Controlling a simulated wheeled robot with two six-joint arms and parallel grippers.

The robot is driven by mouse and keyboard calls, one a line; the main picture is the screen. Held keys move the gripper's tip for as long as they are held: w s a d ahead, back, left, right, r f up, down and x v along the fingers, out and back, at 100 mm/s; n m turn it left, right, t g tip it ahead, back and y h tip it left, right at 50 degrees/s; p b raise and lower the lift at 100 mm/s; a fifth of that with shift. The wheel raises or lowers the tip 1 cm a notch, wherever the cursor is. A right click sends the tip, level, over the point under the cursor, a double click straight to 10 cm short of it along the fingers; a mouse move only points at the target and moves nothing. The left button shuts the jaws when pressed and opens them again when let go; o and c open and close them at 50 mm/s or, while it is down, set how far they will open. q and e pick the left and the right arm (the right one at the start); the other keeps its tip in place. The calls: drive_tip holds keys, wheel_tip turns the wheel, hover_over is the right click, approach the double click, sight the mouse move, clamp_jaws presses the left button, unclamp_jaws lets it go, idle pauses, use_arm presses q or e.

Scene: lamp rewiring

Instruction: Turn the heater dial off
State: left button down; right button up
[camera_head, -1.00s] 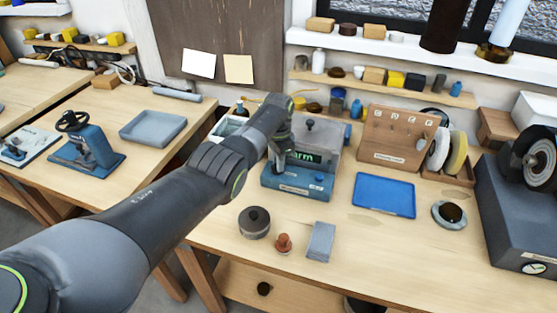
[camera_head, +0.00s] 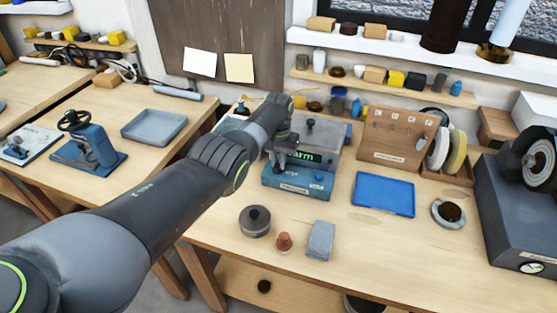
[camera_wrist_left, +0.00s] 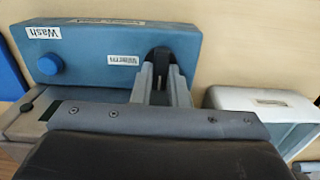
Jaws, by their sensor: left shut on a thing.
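The heater is a blue-based unit (camera_head: 312,187) with a grey top and a green lit display (camera_head: 313,157), partly hidden, where I read "arm". In the left wrist view its blue front (camera_wrist_left: 105,45) carries a "Wash" label, a "Warm" label and a round blue knob (camera_wrist_left: 50,64). My left gripper (camera_head: 279,163) reaches the heater's left front. In the left wrist view my left gripper (camera_wrist_left: 163,80) is shut on a dark dial (camera_wrist_left: 160,54) beside the "Warm" label. The dial's setting is hidden. My right gripper is not in view.
A dark lidded pot (camera_head: 255,221), a small reddish-brown piece (camera_head: 284,242) and a grey block (camera_head: 320,240) stand in front of the heater. A blue tray (camera_head: 384,194) lies to its right, with a wooden pegboard (camera_head: 398,137) behind.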

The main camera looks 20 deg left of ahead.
sight(278, 163)
use_arm(q)
drive_tip(key=shift+r, duration=0.1)
idle(0.3)
drive_tip(key=c, duration=1.4)
unclamp_jaws()
drive_tip(key=shift+c, duration=0.2)
wheel_tip(278, 163, up, 6)
drive_tip(key=shift+f+p, duration=0.2)
drive_tip(key=shift+p, duration=0.65)
wheel_tip(278, 163, up, 12)
drive_tip(key=b, duration=0.2)
drive_tip(key=shift+f, duration=0.15)
